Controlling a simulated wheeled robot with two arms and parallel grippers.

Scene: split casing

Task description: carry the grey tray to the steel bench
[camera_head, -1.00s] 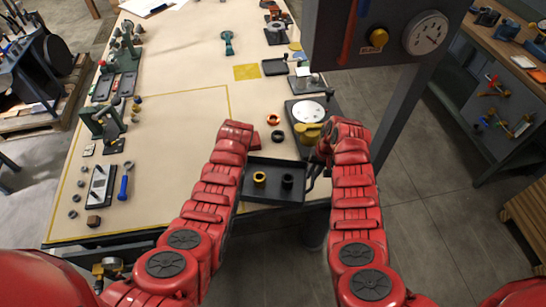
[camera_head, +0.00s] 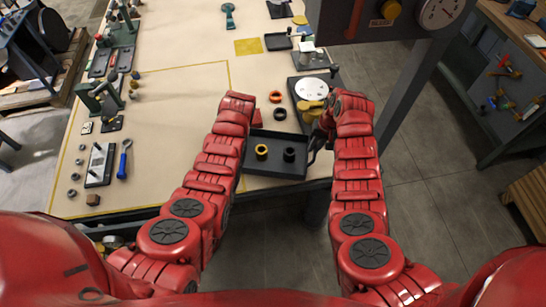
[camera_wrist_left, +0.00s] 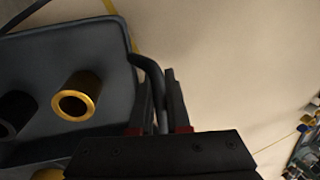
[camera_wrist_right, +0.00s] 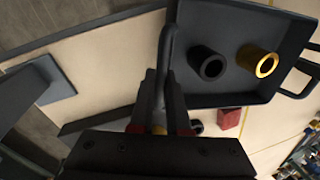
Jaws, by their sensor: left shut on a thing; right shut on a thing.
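The grey tray (camera_head: 275,171) lies at the table's near edge, between my two arms. It also shows in the left wrist view (camera_wrist_left: 105,50) and the right wrist view (camera_wrist_right: 215,20). In it stand a brass-coloured bushing (camera_head: 262,152) and a black bushing (camera_head: 289,154). My left gripper (camera_wrist_left: 162,100) is shut on the tray's dark handle at its left end. My right gripper (camera_wrist_right: 165,95) is shut on the opposite handle at the right end. In the head view the left fingers are hidden by my arm. I cannot identify the steel bench.
The table (camera_head: 165,120) holds tools along its left side. A dark fixture with a white disc (camera_head: 312,89) and loose rings (camera_head: 279,114) are just beyond the tray. A post with a gauge panel (camera_head: 385,20) stands at right. A wood-topped workbench (camera_head: 515,50) is farther right, across open floor.

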